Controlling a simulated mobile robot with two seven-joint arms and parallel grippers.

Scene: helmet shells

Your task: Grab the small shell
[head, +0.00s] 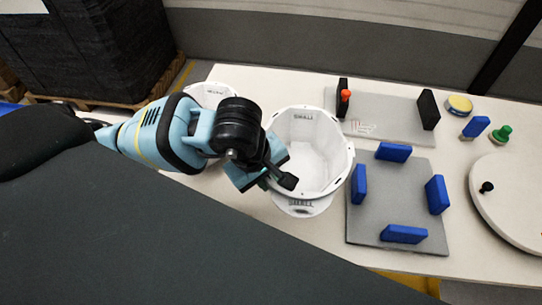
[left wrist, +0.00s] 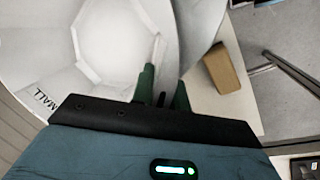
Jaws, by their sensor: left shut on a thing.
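The small shell (head: 325,165) is a white, open, bucket-like shell on the table, with "SMALL" printed on it in the head view. It also fills the upper left of the left wrist view (left wrist: 110,35), where the "SMALL" print shows near the left edge. My left gripper (head: 284,180) is at the shell's left rim in the head view. In the left wrist view its dark green fingers (left wrist: 163,92) sit on either side of the shell wall, shut on it. The fingertips are partly hidden. My right gripper is in neither view.
Another white shell (head: 212,90) stands behind my left arm, partly hidden. Right of the small shell are a grey plate with blue blocks (head: 401,234), a grey board with black blocks (head: 385,112) and a round white disc (head: 515,205).

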